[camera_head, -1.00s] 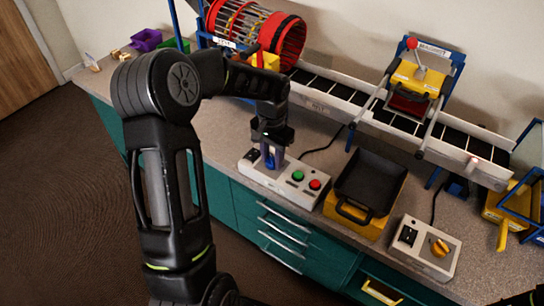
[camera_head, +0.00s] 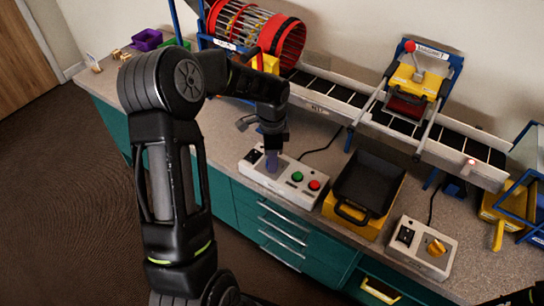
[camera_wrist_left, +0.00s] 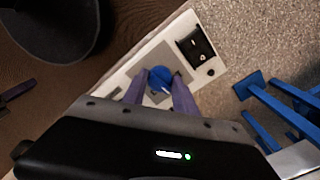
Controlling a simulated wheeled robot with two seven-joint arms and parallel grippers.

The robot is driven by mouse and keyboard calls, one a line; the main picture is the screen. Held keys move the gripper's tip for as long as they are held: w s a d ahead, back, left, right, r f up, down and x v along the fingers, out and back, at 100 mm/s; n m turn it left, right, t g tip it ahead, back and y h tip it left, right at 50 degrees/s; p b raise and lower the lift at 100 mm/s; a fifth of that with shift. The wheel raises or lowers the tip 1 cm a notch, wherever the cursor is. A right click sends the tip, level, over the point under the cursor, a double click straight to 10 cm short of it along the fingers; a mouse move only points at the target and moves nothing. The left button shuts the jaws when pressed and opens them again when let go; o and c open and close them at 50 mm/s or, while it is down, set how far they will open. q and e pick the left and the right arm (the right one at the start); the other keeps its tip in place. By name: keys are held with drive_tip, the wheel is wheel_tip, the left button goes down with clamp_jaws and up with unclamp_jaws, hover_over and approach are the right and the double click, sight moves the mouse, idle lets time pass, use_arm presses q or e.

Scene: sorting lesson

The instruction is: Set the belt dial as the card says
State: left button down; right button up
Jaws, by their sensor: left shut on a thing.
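The blue dial (camera_wrist_left: 160,78) sits on a white control box (camera_head: 283,184) at the bench's front edge; a pale pointer line shows on its top. My left gripper (camera_head: 272,161) reaches down onto this box from above. In the left wrist view its two fingers (camera_wrist_left: 158,93) stand on either side of the dial and are shut on it. In the head view the fingers mostly hide the dial. The box also has a green button (camera_head: 298,177), a red button (camera_head: 314,185) and a black switch (camera_wrist_left: 196,48). I cannot make out a readable card. My right gripper is out of view.
The conveyor belt (camera_head: 318,97) runs behind, beneath a red-ended drum (camera_head: 285,40) and a magnet frame (camera_head: 415,80). A black tray (camera_head: 370,180) on a yellow base stands right of the box. Another box with a yellow-orange knob (camera_head: 436,247) is farther right.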

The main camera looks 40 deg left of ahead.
use_arm(q)
drive_tip(key=shift+m, duration=0.6)
drive_tip(key=c, duration=1)
unclamp_jaws()
wheel_tip(320, 180, up, 8)
drive_tip(key=shift+f, duration=0.1)
